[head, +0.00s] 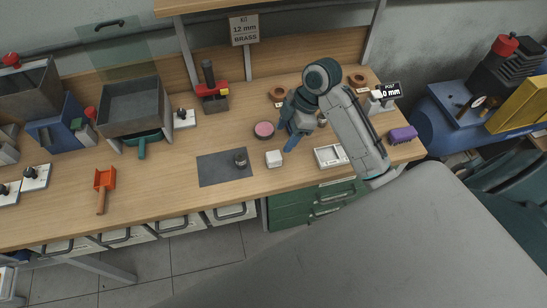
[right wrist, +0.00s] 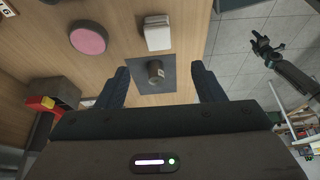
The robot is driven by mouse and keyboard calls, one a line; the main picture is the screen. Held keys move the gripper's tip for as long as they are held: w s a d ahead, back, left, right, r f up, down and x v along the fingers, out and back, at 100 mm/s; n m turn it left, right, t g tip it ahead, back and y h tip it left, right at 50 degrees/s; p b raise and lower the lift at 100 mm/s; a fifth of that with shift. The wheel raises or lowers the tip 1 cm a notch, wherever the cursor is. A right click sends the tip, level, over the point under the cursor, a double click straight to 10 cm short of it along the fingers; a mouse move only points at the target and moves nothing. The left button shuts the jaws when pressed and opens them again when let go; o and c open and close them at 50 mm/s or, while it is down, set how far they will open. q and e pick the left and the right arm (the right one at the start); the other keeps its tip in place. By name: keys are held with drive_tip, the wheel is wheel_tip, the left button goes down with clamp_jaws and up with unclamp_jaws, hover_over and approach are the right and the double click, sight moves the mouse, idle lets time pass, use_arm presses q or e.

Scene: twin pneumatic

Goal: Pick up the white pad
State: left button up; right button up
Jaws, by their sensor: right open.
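The white pad (head: 274,158) is a small pale block on the wooden bench, just right of a dark grey mat (head: 212,172). In the right wrist view the white pad (right wrist: 157,32) lies beyond the fingertips, above the mat in the picture. My right gripper (head: 287,128) is above the bench, close to the pad and behind it. Its dark blue fingers (right wrist: 160,82) are wide apart with nothing held, and the pad is not between them. What looks like my left gripper (right wrist: 268,50) shows small over the floor in the right wrist view; its jaws are unclear.
A dark metal cylinder (head: 240,160) stands on the mat. A pink-topped round tin (head: 264,130) sits behind the pad, and a white tray (head: 331,156) is to its right. A red-and-black tool (head: 212,90) stands at the back.

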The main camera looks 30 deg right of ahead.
drive_tip(key=p, duration=0.1)
hover_over(274, 155)
drive_tip(key=d, duration=0.1)
drive_tip(key=f, duration=0.4)
drive_tip(key=shift+s+f, duration=0.35)
drive_tip(key=shift+a+f+p, duration=0.1)
drive_tip(key=shift+f+p, duration=0.45)
drive_tip(key=shift+f, duration=0.05)
drive_tip(key=x, duration=0.1)
drive_tip(key=p+x, duration=0.1)
drive_tip(key=x, duration=0.1)
drive_tip(key=shift+w+d+f+p, duration=0.1)
drive_tip(key=shift+d+f+p, duration=0.1)
drive_tip(key=shift+f+p, duration=0.15)
drive_tip(key=shift+a+f, duration=0.15)
drive_tip(key=shift+f, duration=0.3)
drive_tip(key=c, duration=1.1)
